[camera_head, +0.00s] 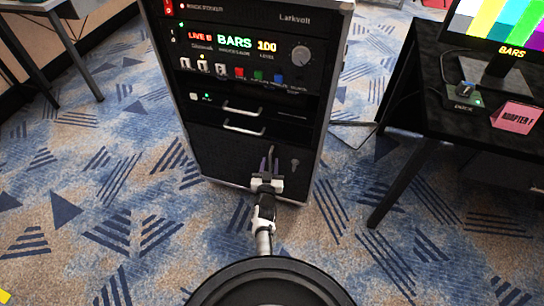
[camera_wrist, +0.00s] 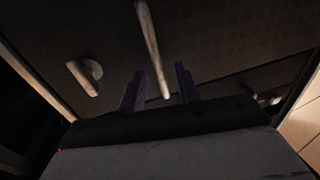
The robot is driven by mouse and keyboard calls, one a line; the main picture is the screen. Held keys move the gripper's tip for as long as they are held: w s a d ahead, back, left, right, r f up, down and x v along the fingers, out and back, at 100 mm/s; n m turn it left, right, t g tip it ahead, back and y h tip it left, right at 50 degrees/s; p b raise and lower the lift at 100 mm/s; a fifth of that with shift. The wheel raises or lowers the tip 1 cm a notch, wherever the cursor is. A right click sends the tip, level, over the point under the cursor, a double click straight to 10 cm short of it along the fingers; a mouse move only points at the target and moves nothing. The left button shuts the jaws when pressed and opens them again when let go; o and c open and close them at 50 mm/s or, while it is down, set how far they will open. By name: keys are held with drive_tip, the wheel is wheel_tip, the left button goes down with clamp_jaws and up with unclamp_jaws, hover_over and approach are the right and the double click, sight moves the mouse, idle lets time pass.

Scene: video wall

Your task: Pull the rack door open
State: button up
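The rack (camera_head: 250,85) stands upright in the head view, with a dark, flat door panel (camera_head: 215,152) at its bottom that looks shut. A long, thin metal handle (camera_wrist: 150,45) shows in the wrist view, and its near end lies between my fingers with gaps on both sides. A small metal latch or knob (camera_wrist: 90,75) sits left of the handle in the wrist view; in the head view it shows right of my gripper (camera_head: 295,163). My gripper (camera_head: 270,160) is open in front of the door, its fingers (camera_wrist: 158,85) apart. Whether they touch the handle, I cannot tell.
Two drawer handles (camera_head: 243,115) stick out above the door. A black table (camera_head: 410,170) with a monitor (camera_head: 500,30) and a pink card (camera_head: 515,117) stands to the right. Another table's legs (camera_head: 75,50) are at the left. Carpet (camera_head: 120,190) is clear left of the rack.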

drive_tip(key=shift+w, duration=0.3)
clamp_jaws()
drive_tip(key=shift+s+r, duration=0.1)
